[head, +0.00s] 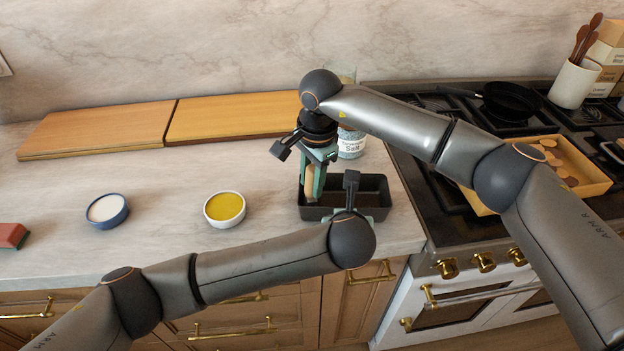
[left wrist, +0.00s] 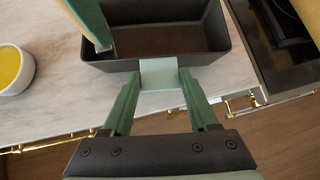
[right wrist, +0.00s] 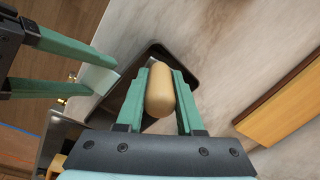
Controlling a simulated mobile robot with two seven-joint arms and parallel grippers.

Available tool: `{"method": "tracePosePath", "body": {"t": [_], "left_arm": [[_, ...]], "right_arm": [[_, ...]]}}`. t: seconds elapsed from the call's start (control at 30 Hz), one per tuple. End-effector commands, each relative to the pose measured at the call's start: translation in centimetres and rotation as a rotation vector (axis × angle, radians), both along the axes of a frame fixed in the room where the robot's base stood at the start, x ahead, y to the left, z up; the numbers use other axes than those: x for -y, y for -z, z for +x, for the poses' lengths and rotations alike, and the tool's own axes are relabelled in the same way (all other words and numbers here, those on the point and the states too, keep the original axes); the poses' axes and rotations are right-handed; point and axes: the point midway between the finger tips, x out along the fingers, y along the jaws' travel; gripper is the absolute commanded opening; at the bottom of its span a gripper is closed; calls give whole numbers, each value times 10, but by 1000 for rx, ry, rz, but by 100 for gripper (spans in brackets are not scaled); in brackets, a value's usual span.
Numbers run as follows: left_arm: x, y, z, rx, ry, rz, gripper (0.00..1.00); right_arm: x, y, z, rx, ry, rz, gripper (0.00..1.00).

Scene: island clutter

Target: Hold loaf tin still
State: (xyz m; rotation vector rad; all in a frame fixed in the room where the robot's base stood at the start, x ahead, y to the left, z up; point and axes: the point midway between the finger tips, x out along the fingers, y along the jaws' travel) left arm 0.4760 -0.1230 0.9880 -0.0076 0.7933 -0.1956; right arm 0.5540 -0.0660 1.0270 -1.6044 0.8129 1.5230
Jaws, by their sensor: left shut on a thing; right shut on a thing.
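The dark loaf tin (head: 384,200) stands on the marble counter near its front edge, left of the stove. My right gripper (head: 315,182) is over the tin's left part, shut on a tool with a tan, rounded handle (right wrist: 160,90). The tool points down into the tin; the left wrist view shows its lower end near the tin's left inside, but whether it touches is unclear.
A bowl of yellow liquid (head: 225,207) and a bowl of white stuff (head: 106,209) stand left of the tin. A salt jar (head: 351,144) is behind it. Wooden boards (head: 232,118) lie along the wall. A wooden tray (head: 590,180) sits on the stove. Counter between bowls is clear.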

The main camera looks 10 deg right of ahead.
Motion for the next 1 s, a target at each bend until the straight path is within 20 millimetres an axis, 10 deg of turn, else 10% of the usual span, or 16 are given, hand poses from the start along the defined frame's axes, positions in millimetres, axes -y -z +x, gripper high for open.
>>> {"method": "tracePosePath", "body": {"t": [1.0], "left_arm": [[0, 0, 0, 0, 1, -1, 4]], "right_arm": [[4, 10, 0, 0, 1, 0, 0]]}}
